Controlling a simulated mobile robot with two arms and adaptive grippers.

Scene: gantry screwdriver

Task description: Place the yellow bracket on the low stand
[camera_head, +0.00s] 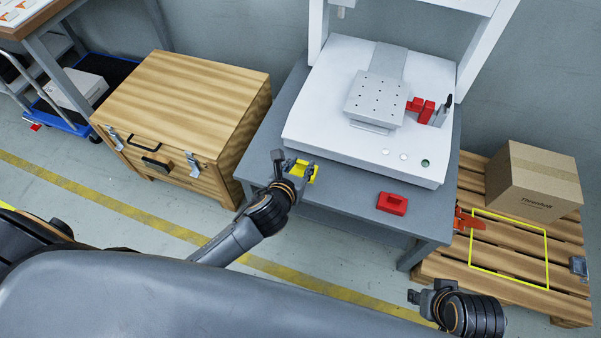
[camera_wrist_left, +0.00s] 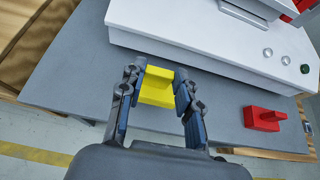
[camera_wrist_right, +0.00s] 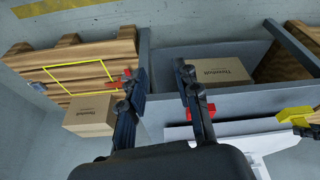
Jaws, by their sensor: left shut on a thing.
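The yellow bracket (camera_head: 308,174) is at the front left edge of the grey table. In the left wrist view it (camera_wrist_left: 157,88) sits between the fingers of my left gripper (camera_head: 297,169), which is shut on it. I cannot tell whether it touches the table. It also shows at the right edge of the right wrist view (camera_wrist_right: 296,115). My right gripper (camera_head: 427,298) is apart from it, low at the right of the head view; in the right wrist view its fingers (camera_wrist_right: 165,78) are spread and empty. A grey plate with holes (camera_head: 376,97) stands on the white machine; I cannot tell whether it is the low stand.
A red block (camera_head: 392,203) lies on the grey table (camera_head: 345,203) at front right. The white gantry machine (camera_head: 320,130) fills the table's back. A wooden crate (camera_head: 190,95) stands left; a pallet (camera_head: 500,285) with a carton (camera_head: 532,180) and yellow outline stands right.

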